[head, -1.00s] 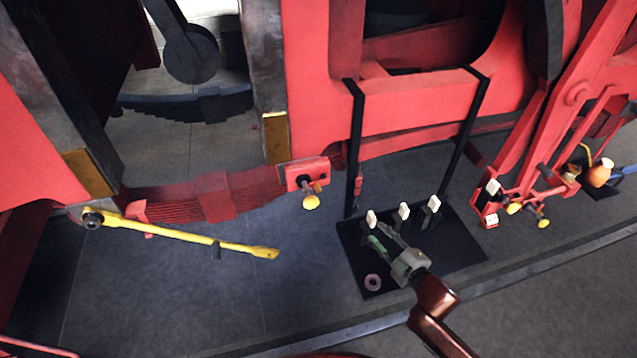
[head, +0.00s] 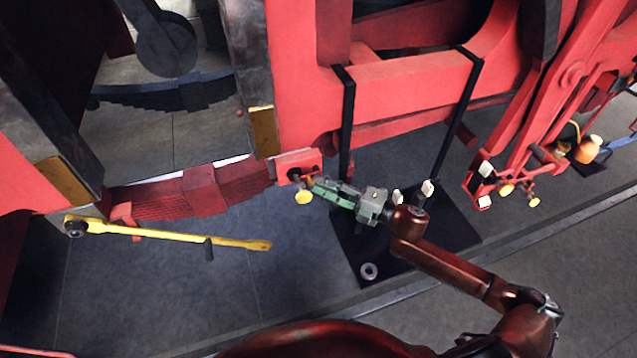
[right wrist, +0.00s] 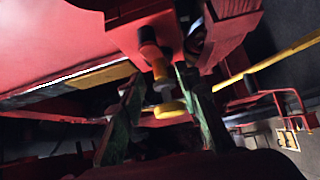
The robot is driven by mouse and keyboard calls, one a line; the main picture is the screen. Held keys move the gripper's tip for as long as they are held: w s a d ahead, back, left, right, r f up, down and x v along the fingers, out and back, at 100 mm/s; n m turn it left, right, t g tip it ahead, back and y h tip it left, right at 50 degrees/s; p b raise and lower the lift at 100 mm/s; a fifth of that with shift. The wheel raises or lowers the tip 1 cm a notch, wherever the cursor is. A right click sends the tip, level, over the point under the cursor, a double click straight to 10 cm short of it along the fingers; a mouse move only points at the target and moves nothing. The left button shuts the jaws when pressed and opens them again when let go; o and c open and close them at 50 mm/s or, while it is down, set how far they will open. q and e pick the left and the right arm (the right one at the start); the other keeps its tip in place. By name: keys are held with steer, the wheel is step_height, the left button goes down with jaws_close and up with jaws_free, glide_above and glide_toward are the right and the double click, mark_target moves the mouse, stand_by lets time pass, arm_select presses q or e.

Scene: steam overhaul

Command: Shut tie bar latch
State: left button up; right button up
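A yellow bar (head: 170,232) with a round dark pivot at its left end and a short dark handle lies low at the left in the head view. A red block (head: 297,164) with an orange pin and a yellow knob (head: 304,197) sits right of the leaf spring. I cannot tell which of these is the tie bar latch. My right gripper (head: 318,190) has its green fingers at the red block, beside the knob. My left gripper is out of view.
Black uprights (head: 345,120) stand close by the gripper. Red linkage with yellow knobs is at the right. Floor is clear below the yellow bar.

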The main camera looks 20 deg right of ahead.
steer(key=shift+w+a, duration=0.5)
steer(key=shift+a, duration=0.05)
steer(key=shift+c, duration=0.5)
jaws_close()
